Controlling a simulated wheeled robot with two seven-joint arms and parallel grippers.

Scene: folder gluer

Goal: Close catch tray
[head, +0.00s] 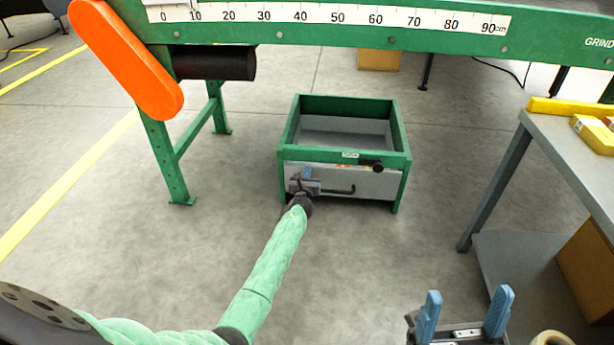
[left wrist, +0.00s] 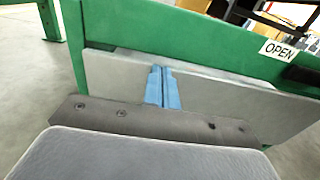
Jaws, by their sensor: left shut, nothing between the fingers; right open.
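The catch tray is a green-framed open-topped box (head: 402,135) on short legs, with a grey front panel (head: 378,184) under its front rim. A dark bar handle (head: 340,191) runs along the panel. In the left wrist view, the panel (left wrist: 225,98) stands close against the green frame (left wrist: 200,45), near an OPEN label (left wrist: 278,50). My left gripper (head: 307,184) is at the panel's left part, its blue fingers (left wrist: 162,88) shut and empty in front of it. I cannot tell whether they touch it. My right gripper (head: 464,315) is open and empty at the bottom.
A green machine beam (head: 330,25) with a centimetre scale spans the top, with an orange guard (head: 125,60) and a leg at the left. A grey table (head: 565,140) with yellow items and a cardboard box (head: 590,270) stands at the right. The floor before the tray is clear.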

